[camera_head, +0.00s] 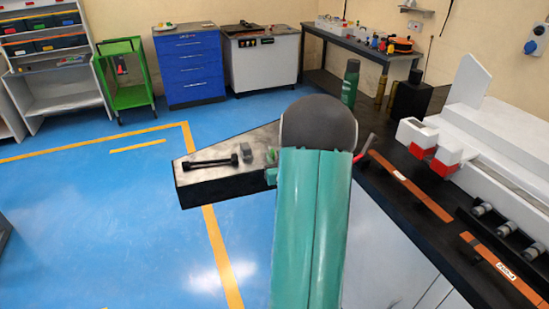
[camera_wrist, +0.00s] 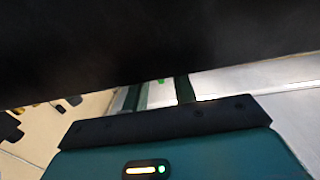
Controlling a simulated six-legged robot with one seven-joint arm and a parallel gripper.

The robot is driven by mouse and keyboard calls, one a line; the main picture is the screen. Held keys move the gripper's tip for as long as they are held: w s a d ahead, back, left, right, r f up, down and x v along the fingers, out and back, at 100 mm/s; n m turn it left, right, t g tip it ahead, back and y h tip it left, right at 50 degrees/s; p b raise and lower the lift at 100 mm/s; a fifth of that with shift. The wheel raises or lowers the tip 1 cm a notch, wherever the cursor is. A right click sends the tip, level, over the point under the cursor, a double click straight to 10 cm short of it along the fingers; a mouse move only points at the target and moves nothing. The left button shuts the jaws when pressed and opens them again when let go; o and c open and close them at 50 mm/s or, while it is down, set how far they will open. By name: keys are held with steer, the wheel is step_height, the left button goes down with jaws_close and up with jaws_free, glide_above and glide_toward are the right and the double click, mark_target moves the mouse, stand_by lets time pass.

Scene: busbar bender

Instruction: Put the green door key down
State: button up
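I cannot make out a green door key for certain in either view. In the head view my teal arm with its dark round joint blocks the middle and hides my gripper. A small green piece (camera_head: 270,176) shows at the left edge of my arm, beside the dark bench end; I cannot tell whether it is the key or part of my arm. The wrist view is filled by close dark and teal surfaces, with dark green strips (camera_wrist: 185,90) between them. The fingertips and anything between them cannot be made out.
The dark bench end (camera_head: 192,187) holds a black bar tool (camera_head: 210,161) and a grey block (camera_head: 246,152). A dark green bottle (camera_head: 350,82) stands behind my arm. A white machine (camera_head: 500,135) and orange bars (camera_head: 410,186) lie on the right bench. Blue floor on the left is clear.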

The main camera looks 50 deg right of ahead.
steer(key=v, duration=1.1)
steer(key=w+a+r+n+g+y, duration=0.2)
steer(key=w+a+r, duration=0.25)
steer(key=a, duration=0.45)
steer(key=w+a+r+n+g+y, duration=0.15)
steer(key=w+a+r, duration=0.3)
steer(key=a, duration=0.55)
steer(key=s+a+r+n+g+y, duration=0.1)
steer(key=s+a+g+y, duration=0.1)
steer(key=s+a, duration=0.2)
steer(key=s+a+r+n+g+y, duration=0.1)
steer(key=s+a, duration=0.4)
steer(key=a, duration=0.6)
steer(key=s+a+r+n+g+y, duration=0.1)
steer(key=s+a+r+g+y, duration=0.1)
steer(key=a, duration=0.6)
steer(key=shift+s+a+g+y, duration=0.2)
steer(key=shift+s+g+y, duration=0.25)
steer(key=shift+s+y, duration=0.55)
steer(key=shift+s+h, duration=0.2)
steer(key=shift+h, duration=0.05)
